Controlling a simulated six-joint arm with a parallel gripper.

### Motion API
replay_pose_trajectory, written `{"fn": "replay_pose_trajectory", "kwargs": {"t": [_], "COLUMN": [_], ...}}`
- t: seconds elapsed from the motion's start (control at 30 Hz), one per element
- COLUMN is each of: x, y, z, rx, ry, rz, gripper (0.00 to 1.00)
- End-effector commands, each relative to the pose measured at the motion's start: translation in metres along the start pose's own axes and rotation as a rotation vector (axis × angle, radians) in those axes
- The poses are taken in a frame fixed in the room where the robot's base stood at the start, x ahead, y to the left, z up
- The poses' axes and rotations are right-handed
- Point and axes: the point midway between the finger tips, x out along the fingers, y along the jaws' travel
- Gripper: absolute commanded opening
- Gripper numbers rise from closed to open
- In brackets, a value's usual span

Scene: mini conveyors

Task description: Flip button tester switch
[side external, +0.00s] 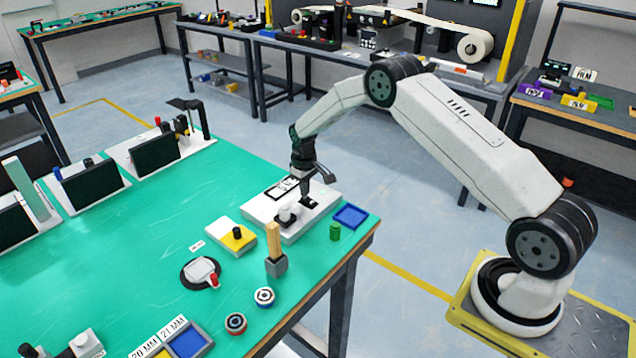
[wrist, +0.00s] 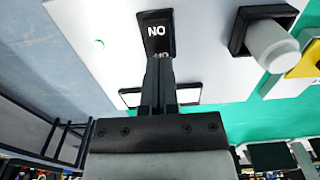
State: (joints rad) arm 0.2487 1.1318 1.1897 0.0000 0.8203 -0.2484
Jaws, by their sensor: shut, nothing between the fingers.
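The white button tester (side external: 262,212) sits near the right corner of the green table. Its black rocker switch (side external: 309,203) shows close up in the wrist view (wrist: 157,28), with "ON" lettering that appears upside down. My gripper (side external: 305,196) points down over the switch. In the wrist view its shut, empty fingers (wrist: 160,62) reach the switch's lower edge and partly hide it. I cannot tell whether they touch it. The tester's white knob in a black holder (wrist: 272,45) stands beside the switch. A small green dot (wrist: 99,44) shows on the tester's white top.
A blue tray (side external: 350,216) and green cylinder (side external: 335,232) stand close to the tester's right. A yellow-and-white block (side external: 228,238) and a wooden-handled tool (side external: 274,242) stand in front of it. Several display units line the table's far left.

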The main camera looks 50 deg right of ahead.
Motion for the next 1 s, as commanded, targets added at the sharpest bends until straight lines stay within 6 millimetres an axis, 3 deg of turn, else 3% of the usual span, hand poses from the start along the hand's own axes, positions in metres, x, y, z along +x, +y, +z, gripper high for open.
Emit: {"fn": "replay_pose_trajectory", "kwargs": {"t": [1.0], "x": [0.011], "y": [0.0], "z": [0.0], "rx": [0.0], "ry": [0.0], "rz": [0.0], "gripper": [0.0]}}
